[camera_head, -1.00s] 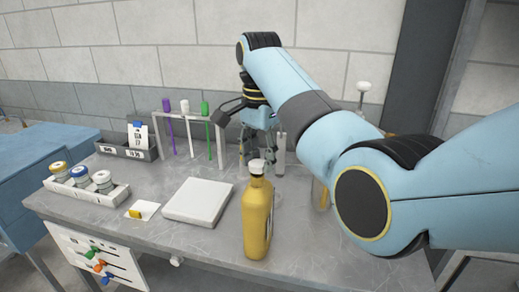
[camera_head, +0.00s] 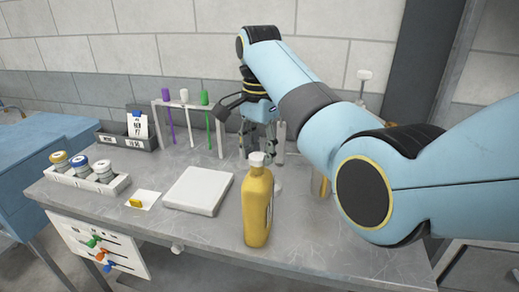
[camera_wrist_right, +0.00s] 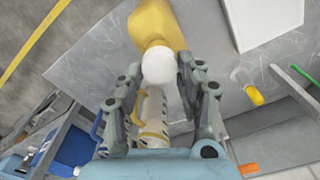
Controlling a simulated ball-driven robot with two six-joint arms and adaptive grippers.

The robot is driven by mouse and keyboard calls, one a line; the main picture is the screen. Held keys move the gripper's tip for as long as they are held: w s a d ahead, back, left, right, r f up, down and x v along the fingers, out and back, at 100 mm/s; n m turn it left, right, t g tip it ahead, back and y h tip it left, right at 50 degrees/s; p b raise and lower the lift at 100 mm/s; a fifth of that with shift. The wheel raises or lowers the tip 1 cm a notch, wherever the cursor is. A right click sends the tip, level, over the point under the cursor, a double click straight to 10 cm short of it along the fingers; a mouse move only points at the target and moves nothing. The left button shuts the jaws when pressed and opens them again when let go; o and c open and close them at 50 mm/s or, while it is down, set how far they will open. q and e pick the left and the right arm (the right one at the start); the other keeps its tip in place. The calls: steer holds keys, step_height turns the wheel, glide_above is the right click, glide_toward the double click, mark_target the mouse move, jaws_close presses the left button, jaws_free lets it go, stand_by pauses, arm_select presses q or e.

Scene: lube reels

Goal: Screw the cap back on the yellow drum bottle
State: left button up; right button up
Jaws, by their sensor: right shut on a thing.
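The yellow drum bottle (camera_head: 257,207) stands upright on the grey bench near its front edge. Its white cap (camera_head: 257,159) sits at the bottle's mouth, and I cannot tell whether it is seated on the thread. In the right wrist view the cap (camera_wrist_right: 158,65) lies between the fingertips, with the yellow bottle (camera_wrist_right: 152,25) just beyond it. My right gripper (camera_wrist_right: 160,72) is shut on the cap. In the head view the right gripper (camera_head: 260,148) is at the cap, just behind the bottle top, partly hard to make out. My left gripper is not in view.
A white square pad (camera_head: 199,190) lies left of the bottle. A card with a yellow piece (camera_head: 136,203), a white tray of jars (camera_head: 88,185) and a rack with purple, white and green rods (camera_head: 187,103) stand farther left.

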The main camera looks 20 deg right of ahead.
steer(key=shift+f, duration=0.55)
stand_by(0.6)
steer(key=m, duration=0.5)
steer(key=shift+s, duration=0.15)
steer(key=m, duration=0.5)
steer(key=shift+s, duration=0.15)
stand_by(0.3)
steer(key=m, duration=0.5)
steer(key=shift+s+a, duration=0.1)
